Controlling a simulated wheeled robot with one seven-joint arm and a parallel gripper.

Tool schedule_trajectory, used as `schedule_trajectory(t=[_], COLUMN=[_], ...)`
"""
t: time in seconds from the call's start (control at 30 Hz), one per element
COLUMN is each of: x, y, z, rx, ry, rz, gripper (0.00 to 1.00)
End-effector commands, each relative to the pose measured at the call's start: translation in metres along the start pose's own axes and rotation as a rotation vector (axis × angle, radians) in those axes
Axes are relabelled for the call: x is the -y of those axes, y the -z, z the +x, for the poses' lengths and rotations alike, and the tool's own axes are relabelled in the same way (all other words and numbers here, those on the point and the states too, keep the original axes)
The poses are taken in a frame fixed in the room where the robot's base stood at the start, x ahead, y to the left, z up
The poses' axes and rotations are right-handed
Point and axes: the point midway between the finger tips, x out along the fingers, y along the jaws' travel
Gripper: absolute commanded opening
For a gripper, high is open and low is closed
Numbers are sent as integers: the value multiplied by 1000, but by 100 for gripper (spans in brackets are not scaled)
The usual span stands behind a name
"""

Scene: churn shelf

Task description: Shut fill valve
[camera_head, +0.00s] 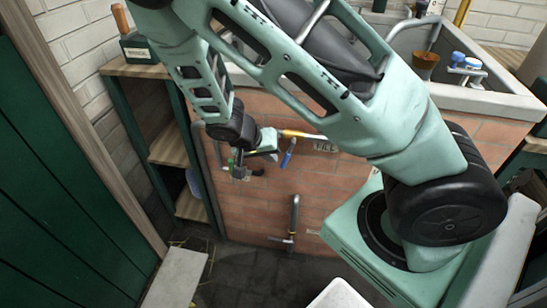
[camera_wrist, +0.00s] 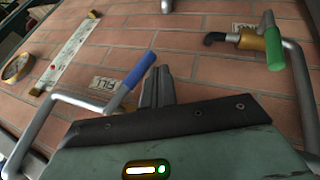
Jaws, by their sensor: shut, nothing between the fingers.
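The fill valve has a blue lever handle (camera_wrist: 132,80), with a FILL label (camera_wrist: 104,85) on the brick beside it. In the wrist view the lever slants up to the right from a brass body, partly hidden behind my gripper's dark edge. In the head view my gripper (camera_head: 275,156) is at the brick front, left of the blue handle.
A green-handled valve (camera_wrist: 273,48) with a brass body and black spout is at the upper right of the wrist view. A white scale strip (camera_wrist: 72,54) and a round gauge (camera_wrist: 16,68) are at left. A bent metal pipe (camera_head: 293,222) stands out lower down.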

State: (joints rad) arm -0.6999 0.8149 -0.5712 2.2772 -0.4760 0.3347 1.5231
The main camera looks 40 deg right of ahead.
Motion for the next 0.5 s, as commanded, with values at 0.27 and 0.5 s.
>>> schedule_trajectory(t=[0.27, 0.5], x=[-9, -9], y=[-1, -1], z=[7, 7], rx=[0, 0], ry=[-1, -2], rz=[1, 0], gripper=[0, 0])
